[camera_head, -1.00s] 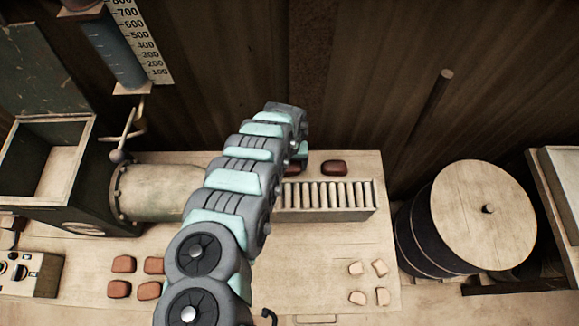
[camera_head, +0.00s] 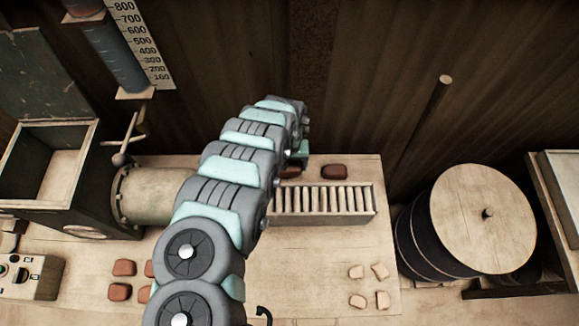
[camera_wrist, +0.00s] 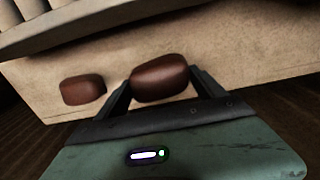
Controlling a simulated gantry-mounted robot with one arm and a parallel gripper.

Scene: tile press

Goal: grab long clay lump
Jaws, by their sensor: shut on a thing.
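A dark reddish-brown, elongated clay lump (camera_wrist: 160,78) sits between the two fingers of my gripper (camera_wrist: 162,88) in the wrist view. The gripper is shut on it, with a finger at each end. In the head view a part of this lump (camera_head: 290,173) shows beside my gripper (camera_head: 297,160), behind the roller rack; my arm hides the rest. A second, similar dark lump (camera_head: 334,171) lies on the table to its right. It also shows left of the gripper in the wrist view (camera_wrist: 83,89).
The roller rack (camera_head: 325,201) lies close in front of the lumps, joined towards the press barrel (camera_head: 150,193). Several reddish lumps (camera_head: 121,291) lie front left, and several pale lumps (camera_head: 357,300) front right. A round drum (camera_head: 484,218) stands at the right. A dark wall rises behind.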

